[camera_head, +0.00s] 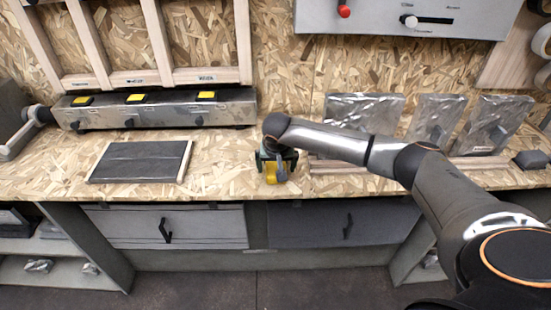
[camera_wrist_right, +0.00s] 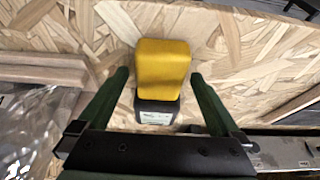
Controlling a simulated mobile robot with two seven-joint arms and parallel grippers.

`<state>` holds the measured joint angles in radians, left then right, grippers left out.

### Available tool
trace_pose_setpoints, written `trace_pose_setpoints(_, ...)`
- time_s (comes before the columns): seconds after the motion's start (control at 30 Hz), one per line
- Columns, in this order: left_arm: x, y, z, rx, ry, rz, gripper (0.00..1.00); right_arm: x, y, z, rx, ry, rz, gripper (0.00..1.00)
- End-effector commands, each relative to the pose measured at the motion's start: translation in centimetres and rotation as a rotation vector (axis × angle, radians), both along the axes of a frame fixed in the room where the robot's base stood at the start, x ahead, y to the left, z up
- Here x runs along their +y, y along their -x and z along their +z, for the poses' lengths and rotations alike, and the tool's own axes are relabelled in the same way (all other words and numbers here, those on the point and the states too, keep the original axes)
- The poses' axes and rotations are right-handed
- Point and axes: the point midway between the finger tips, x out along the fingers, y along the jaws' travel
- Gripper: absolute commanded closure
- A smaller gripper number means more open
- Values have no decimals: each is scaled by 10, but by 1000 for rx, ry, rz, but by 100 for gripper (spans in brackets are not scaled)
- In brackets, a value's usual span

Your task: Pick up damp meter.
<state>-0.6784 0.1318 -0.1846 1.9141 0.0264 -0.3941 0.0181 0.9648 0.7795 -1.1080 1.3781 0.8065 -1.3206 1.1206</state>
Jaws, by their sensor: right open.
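The damp meter (camera_head: 271,173), yellow with a dark end, lies on the wooden workbench (camera_head: 225,165) near its front edge. In the right wrist view the damp meter (camera_wrist_right: 162,70) shows its yellow body and dark grey end between my green fingers. My right gripper (camera_head: 276,160) is over the meter, and it also shows in the right wrist view (camera_wrist_right: 160,85). Its fingers are open, one on each side of the meter, with a gap on both sides. My left gripper is not in view.
A dark panel (camera_head: 142,162) lies left on the bench. A grey rail with yellow labels (camera_head: 155,108) stands behind it. Wooden strips (camera_head: 345,166) lie right of the gripper, and wrapped panels (camera_head: 435,118) stand at the back right. Drawers (camera_head: 168,228) are below the bench.

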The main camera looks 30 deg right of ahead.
Motion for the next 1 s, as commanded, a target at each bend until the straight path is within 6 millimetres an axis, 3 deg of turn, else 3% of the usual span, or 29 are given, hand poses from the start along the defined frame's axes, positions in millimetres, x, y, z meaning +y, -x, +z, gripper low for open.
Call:
trace_pose_setpoints(0.33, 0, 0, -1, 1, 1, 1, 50, -1, -3, -8, -1, 0, 1, 1)
trace_pose_setpoints(0.9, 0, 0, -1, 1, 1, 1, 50, -2, -3, -8, -1, 0, 0, 65)
trace_pose_setpoints(1.0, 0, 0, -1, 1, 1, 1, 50, -2, -3, -7, -3, -1, 1, 70)
